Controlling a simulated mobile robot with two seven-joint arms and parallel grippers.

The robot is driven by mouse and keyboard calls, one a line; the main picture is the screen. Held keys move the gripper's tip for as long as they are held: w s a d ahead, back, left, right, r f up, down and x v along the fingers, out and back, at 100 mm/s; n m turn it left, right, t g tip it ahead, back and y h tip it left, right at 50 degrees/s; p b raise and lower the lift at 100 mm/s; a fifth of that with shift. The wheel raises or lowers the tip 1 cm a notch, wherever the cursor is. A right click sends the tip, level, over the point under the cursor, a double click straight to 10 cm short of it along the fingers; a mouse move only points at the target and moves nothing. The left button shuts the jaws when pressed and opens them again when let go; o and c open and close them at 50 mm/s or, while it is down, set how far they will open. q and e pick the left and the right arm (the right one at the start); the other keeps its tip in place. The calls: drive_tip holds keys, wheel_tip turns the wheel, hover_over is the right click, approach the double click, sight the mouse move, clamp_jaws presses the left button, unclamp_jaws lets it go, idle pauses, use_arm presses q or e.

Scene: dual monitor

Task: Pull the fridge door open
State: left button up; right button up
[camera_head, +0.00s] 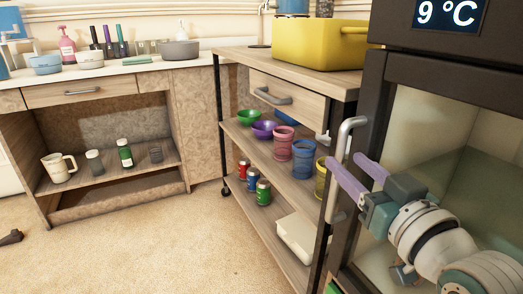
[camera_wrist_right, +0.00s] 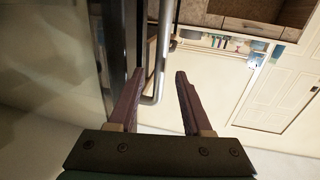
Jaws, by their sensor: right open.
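The fridge (camera_head: 372,110) stands at the right in the head view, with a dark-framed glass door (camera_head: 450,130) that looks shut. Its grey vertical bar handle (camera_head: 338,190) is on the door's left side. My right gripper (camera_head: 347,162) is open at the handle, its purple fingers pointing toward it. In the right wrist view, the handle (camera_wrist_right: 163,50) shows between the two spread fingertips of the gripper (camera_wrist_right: 160,74), nearer the left finger. I cannot tell whether either finger touches it. My left gripper is not in view.
A wooden cart (camera_head: 265,160) with bowls, cups and cans stands just left of the fridge, with a yellow pot (camera_head: 318,45) on top. A counter (camera_head: 95,90) is at the back left. The floor (camera_head: 150,245) in front is mostly clear.

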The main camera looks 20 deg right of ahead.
sight(342, 158)
drive_tip(key=shift+w+d+b, duration=0.2)
drive_tip(key=shift+w+b, duration=0.3)
drive_tip(key=shift+w, duration=1.4)
drive_tip(key=shift+c, duration=0.2)
clamp_jaws()
